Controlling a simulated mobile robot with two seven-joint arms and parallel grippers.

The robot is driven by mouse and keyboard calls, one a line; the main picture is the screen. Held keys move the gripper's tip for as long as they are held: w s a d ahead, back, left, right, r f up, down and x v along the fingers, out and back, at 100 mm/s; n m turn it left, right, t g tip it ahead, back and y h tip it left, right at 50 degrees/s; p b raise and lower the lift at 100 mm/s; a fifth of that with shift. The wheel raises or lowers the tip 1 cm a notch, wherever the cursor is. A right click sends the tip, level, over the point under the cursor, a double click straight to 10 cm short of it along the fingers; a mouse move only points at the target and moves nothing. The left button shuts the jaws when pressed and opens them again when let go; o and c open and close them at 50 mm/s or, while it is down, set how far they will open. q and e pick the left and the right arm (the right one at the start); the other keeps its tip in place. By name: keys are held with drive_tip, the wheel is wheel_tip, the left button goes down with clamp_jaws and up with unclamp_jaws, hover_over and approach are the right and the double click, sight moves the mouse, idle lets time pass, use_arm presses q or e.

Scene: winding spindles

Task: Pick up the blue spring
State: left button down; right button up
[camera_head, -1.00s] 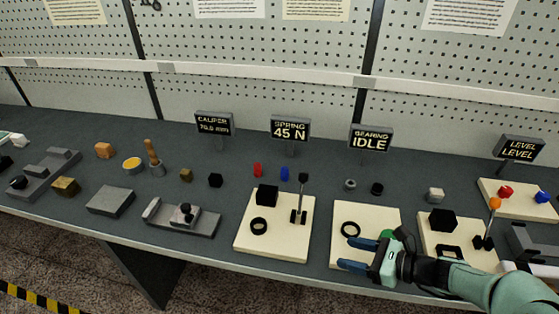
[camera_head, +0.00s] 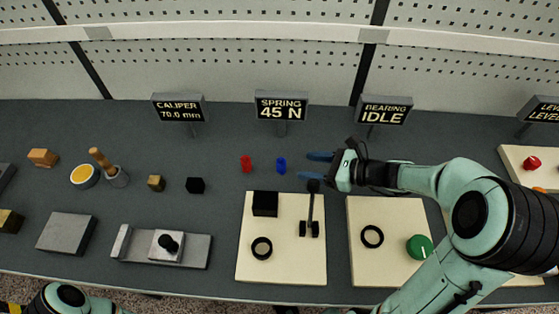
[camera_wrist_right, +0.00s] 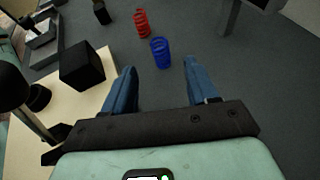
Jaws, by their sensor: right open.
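The blue spring (camera_head: 281,165) stands upright on the dark bench, below the sign reading 45 N. In the right wrist view the blue spring (camera_wrist_right: 160,53) is just beyond the fingertips, roughly centred between them. My right gripper (camera_head: 317,165) is open and empty, to the right of the blue spring, its fingers pointing left at it. It also shows in the right wrist view (camera_wrist_right: 158,72). My left gripper is not in view; only part of my left arm shows at the bottom left.
A red spring (camera_head: 246,164) stands just left of the blue one. A cream board (camera_head: 285,270) with a black block (camera_head: 265,203) and a lever (camera_head: 311,205) lies in front. The spring sign (camera_head: 282,107) stands behind. Bare bench lies between the springs and signs.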

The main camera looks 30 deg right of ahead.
sight(280, 163)
drive_tip(key=x, duration=0.9)
drive_tip(key=shift+w+a+f+b, duration=0.2)
drive_tip(key=shift+w+f+b, duration=0.05)
drive_tip(key=shift+b, duration=0.1)
drive_tip(key=c, duration=1)
drive_tip(key=shift+c, duration=0.2)
